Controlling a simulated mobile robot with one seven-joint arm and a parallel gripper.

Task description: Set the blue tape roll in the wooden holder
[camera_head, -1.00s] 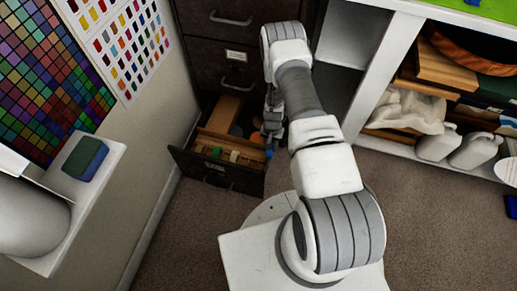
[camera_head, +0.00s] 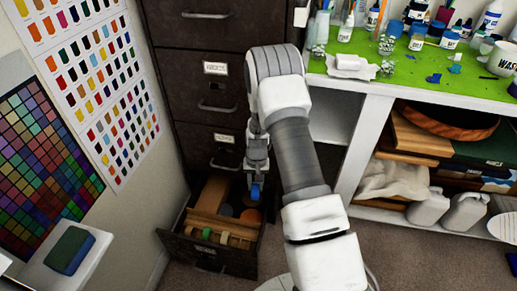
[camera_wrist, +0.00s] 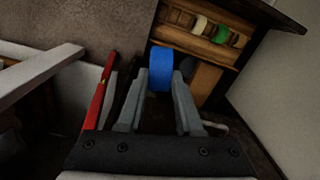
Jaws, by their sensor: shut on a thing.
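The blue tape roll (camera_wrist: 161,67) is pinched between the fingers of my gripper (camera_wrist: 159,84) in the wrist view, standing upright on edge. In the head view the roll (camera_head: 256,192) shows as a small blue patch under my gripper (camera_head: 257,176), over the back right part of the open drawer. The wooden holder (camera_head: 213,222) lies across the drawer towards its front and carries a green roll and pale rolls. In the wrist view the holder (camera_wrist: 190,40) is beyond the blue roll, to the upper right, apart from it. Its right end is partly unclear.
The open drawer (camera_head: 205,255) is at the bottom of a dark cabinet (camera_head: 212,85). An orange-brown round thing (camera_head: 250,215) lies in the drawer's right side. A white shelf unit (camera_head: 362,145) stands close to my arm on the right. A wall is at left.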

